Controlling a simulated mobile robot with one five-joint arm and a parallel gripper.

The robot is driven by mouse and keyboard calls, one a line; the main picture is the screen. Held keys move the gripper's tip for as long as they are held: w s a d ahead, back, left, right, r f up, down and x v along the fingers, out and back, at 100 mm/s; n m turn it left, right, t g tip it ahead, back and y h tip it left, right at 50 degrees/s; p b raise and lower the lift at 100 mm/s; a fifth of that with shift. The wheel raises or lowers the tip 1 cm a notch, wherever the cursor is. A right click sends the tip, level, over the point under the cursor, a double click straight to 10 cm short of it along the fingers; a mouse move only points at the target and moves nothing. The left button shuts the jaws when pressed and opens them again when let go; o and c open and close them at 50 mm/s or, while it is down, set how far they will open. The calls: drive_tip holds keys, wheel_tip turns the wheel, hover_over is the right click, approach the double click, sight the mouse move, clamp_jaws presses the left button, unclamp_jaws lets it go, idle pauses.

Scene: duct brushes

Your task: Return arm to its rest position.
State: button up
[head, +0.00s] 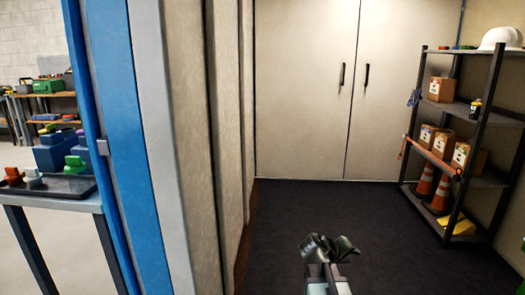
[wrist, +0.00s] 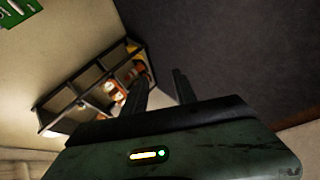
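My gripper (head: 330,246) is at the bottom middle of the head view, raised over the dark floor. Most of my arm is below the edge of the head view.
A black metal shelf (head: 471,118) with boxes, orange cones (head: 424,181) and a white helmet (head: 501,38) stands at right. Closed white double doors (head: 305,90) are ahead. A blue post and wall edge (head: 118,120) are at left. The floor (head: 330,215) between is clear.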

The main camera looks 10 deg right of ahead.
drive_tip(key=s+a+f+g+y, duration=0.1)
drive_tip(key=s+a+f+y, duration=0.2)
drive_tip(key=a, duration=0.6)
drive_tip(key=s+a+f+g+y, duration=0.2)
drive_tip(key=s+a+f+y, duration=0.15)
drive_tip(key=a, duration=0.55)
drive_tip(key=s+a+f+g+y, duration=0.1)
drive_tip(key=s+a+f+y, duration=0.25)
drive_tip(key=a, duration=0.55)
wheel_tip(320, 180, up, 39)
drive_tip(key=p, duration=3.8)
drive_tip(key=shift+w+a+f, duration=0.15)
drive_tip(key=shift+a+f, duration=0.05)
